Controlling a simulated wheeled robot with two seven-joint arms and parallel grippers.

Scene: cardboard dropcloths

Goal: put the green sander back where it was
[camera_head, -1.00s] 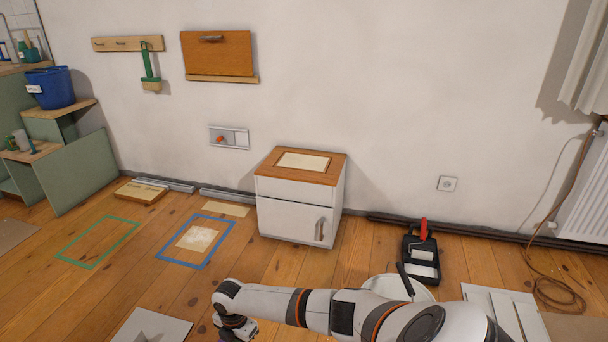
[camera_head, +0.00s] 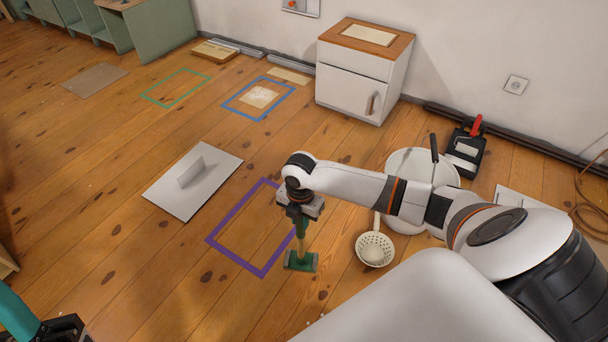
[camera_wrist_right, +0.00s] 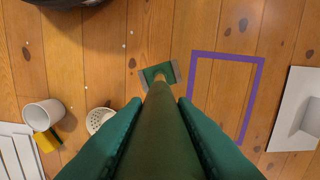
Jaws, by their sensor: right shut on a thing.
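The green sander (camera_head: 301,262) has a flat green head and a long handle. My right gripper (camera_head: 299,212) is shut on the handle, head downward; I cannot tell whether the head touches the floor. In the right wrist view the sander's head (camera_wrist_right: 160,74) shows just left of the purple outline, between the green fingers. The purple taped outline (camera_head: 222,249) is empty. The green outline (camera_head: 160,103) farther back is empty. The blue outline (camera_head: 234,114) has a pale sheet inside. My left gripper (camera_head: 40,326) is cut off at the bottom left corner, its opening unclear.
A grey trowel-like plate (camera_head: 214,193) lies left of the purple outline. A white cabinet (camera_head: 348,93) is at the wall. Bare floor lies at left.

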